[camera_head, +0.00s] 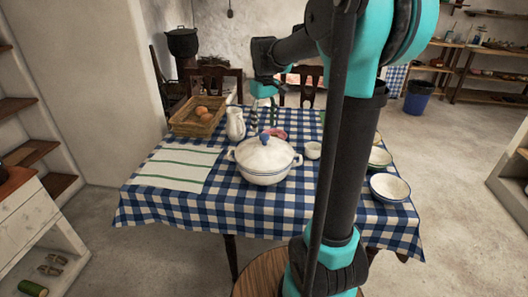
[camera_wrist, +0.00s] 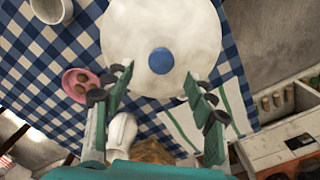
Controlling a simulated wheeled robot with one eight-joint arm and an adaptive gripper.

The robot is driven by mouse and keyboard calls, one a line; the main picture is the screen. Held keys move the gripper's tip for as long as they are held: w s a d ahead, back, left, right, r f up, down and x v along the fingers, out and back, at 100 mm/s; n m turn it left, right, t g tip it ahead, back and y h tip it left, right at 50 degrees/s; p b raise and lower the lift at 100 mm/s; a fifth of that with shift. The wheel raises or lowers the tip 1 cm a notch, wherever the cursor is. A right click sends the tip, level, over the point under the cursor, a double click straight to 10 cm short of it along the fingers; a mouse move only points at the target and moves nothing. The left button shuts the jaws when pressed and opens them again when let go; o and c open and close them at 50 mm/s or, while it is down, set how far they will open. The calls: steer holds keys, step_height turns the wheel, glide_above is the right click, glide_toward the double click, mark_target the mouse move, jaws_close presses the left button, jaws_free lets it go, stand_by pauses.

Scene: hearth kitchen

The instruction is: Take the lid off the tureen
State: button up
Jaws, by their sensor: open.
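The white tureen (camera_head: 262,176) stands on the table with its lid (camera_head: 264,153) seated on top. The lid has a blue knob (camera_head: 265,139). In the wrist view the lid (camera_wrist: 140,25) fills the upper middle, with the round blue knob (camera_wrist: 161,61) near the centre. My gripper (camera_wrist: 155,80) is open, its two fingers spread to either side below the knob, with nothing between them. In the head view my gripper (camera_head: 264,112) hangs above and just behind the lid, apart from the knob.
The checked tablecloth (camera_head: 150,208) covers the table. A white jug (camera_head: 235,124) stands close behind the tureen, with a pink dish (camera_head: 275,133) behind it and a cup (camera_head: 313,150) to the right.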

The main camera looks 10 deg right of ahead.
mark_target(264, 135)
steer(key=shift+s+f, duration=0.15)
steer(key=shift+f, duration=2.8)
jaws_close()
